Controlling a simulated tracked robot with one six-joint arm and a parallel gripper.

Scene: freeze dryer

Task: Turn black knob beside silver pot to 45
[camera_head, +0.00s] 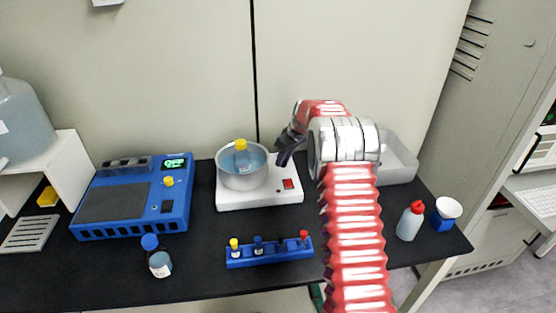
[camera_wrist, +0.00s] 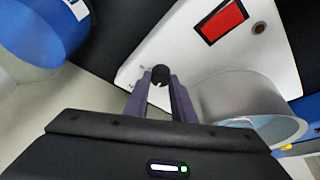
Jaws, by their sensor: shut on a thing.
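The silver pot (camera_head: 240,179) stands on a white heater base (camera_head: 262,197), with water and a yellow-capped bottle in it. The pot's side (camera_wrist: 235,97) also shows at the right of the wrist view. The black knob (camera_wrist: 160,73) is on the white base beside the pot. My gripper (camera_wrist: 160,86) is shut on the knob, one finger on each side. In the head view my gripper (camera_head: 283,159) reaches down to the base right of the pot and hides the knob. The scale marks around the knob are too small to read.
A red switch (camera_head: 288,184) is on the base front. A blue device (camera_head: 135,200) stands left, a blue tube rack (camera_head: 270,252) in front. A red-capped bottle (camera_head: 409,222) stands at the right.

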